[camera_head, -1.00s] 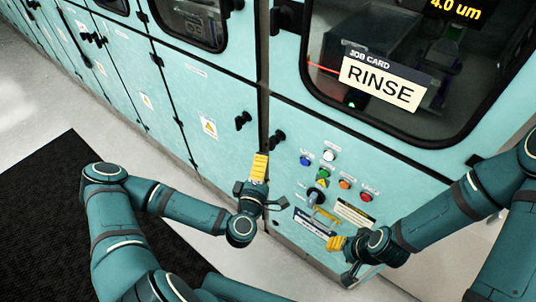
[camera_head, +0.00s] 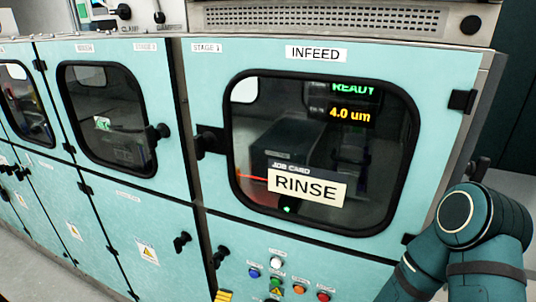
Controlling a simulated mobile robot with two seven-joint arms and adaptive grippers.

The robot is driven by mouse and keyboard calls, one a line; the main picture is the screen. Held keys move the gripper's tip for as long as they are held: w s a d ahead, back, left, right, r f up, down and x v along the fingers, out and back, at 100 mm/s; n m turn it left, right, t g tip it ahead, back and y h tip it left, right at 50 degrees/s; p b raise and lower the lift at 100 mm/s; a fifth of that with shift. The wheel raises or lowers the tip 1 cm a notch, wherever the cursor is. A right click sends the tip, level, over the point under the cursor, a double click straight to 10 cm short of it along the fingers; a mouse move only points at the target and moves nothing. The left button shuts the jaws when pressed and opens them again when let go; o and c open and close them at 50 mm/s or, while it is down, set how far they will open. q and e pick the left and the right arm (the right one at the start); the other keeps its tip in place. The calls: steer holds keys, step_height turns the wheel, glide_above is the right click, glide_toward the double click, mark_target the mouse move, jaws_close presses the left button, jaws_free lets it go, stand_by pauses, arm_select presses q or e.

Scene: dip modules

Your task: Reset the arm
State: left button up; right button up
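Only the yellow fingertip end of my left gripper (camera_head: 223,296) shows, at the bottom edge, just below a black door latch (camera_head: 220,256). Whether it is open or shut cannot be seen. My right arm (camera_head: 478,232) shows at the lower right in front of the cabinet's right side. Its gripper is below the picture.
The teal INFEED cabinet has a closed windowed door (camera_head: 440,75) with a RINSE job card (camera_head: 307,187) and a display (camera_head: 350,114) reading READY and 4.0 um. Several buttons, including a red one (camera_head: 323,297), sit below. More closed cabinets (camera_head: 120,115) stand left.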

arm_select(q)
steer(key=s+d+f+m+g+h, duration=0.3)
steer(key=d+f+m+g+h, duration=0.1)
steer(key=d+f+m+g, duration=0.15)
steer(key=s+a+f+m+g+y, duration=0.2)
steer(key=s+a+f+m+g, duration=0.1)
steer(key=s+m+g, duration=0.4)
steer(key=shift+f+m+g+y, duration=0.45)
steer(key=shift+f+g, duration=0.2)
steer(key=shift+g, duration=0.3)
stand_by(0.7)
